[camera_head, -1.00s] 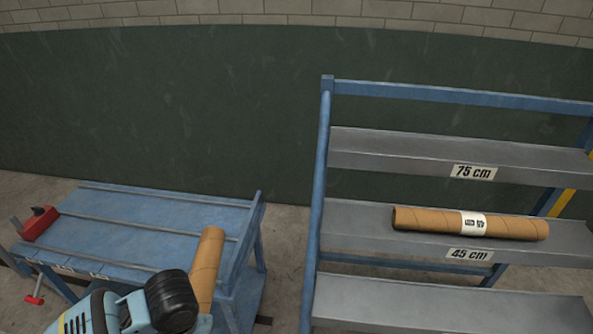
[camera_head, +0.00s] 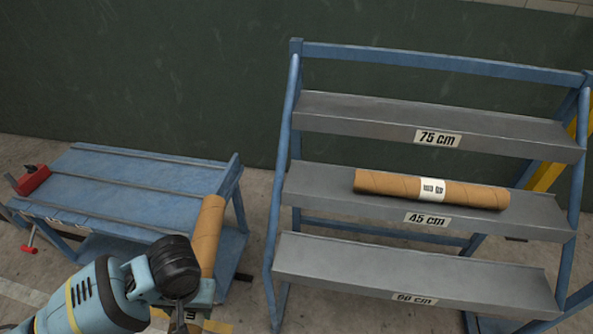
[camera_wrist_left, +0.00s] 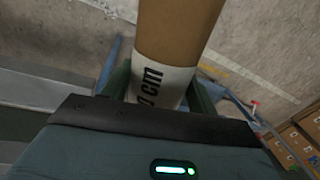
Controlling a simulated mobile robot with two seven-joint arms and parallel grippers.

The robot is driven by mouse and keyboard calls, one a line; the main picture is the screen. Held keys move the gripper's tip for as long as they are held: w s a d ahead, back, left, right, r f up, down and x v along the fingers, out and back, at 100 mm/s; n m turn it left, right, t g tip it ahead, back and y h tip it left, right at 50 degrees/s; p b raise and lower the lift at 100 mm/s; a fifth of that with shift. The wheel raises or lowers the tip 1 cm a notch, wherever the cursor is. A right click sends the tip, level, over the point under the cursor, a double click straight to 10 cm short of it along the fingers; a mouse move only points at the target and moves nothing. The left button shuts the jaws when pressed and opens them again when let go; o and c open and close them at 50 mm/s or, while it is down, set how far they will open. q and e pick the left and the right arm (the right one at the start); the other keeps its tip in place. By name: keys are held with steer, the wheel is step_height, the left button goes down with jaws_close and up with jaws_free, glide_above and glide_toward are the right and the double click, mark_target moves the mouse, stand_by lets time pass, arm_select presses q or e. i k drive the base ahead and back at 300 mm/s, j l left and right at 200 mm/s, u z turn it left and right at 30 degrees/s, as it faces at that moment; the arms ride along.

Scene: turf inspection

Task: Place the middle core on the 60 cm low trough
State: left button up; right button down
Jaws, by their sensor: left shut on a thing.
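A brown cardboard core (camera_head: 208,235) is held by my left gripper (camera_head: 198,292) at the lower left of the head view, its upper end leaning up in front of the blue bench. In the left wrist view the core (camera_wrist_left: 178,28) stands between the two fingers of my left gripper (camera_wrist_left: 160,92), which are shut around its white label. The label's text is partly hidden, with "cm" readable. The 60 cm low trough (camera_head: 350,262) is the lowest grey shelf of the blue rack, empty, to the right of the gripper. My right gripper is out of view.
Another labelled core (camera_head: 390,184) lies on the 45 cm trough (camera_head: 540,212). The 75 cm trough (camera_head: 350,112) above is empty. A blue bench (camera_head: 140,180) with a red tool (camera_head: 33,179) stands at left. The rack's left upright (camera_head: 272,225) stands between the held core and the troughs.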

mark_target(376, 279)
steer(key=l, duration=0.45)
steer(key=k+l+u, duration=0.1)
steer(key=l, duration=0.4)
steer(key=k+l, duration=0.1)
steer(key=l, duration=0.35)
steer(key=k+l, duration=0.1)
steer(key=l, duration=0.35)
steer(key=k+l+u, duration=0.1)
steer(key=l, duration=0.4)
steer(key=k+l, duration=0.1)
steer(key=l, duration=0.35)
steer(key=i, duration=1.05)
steer(key=j+u, duration=0.05)
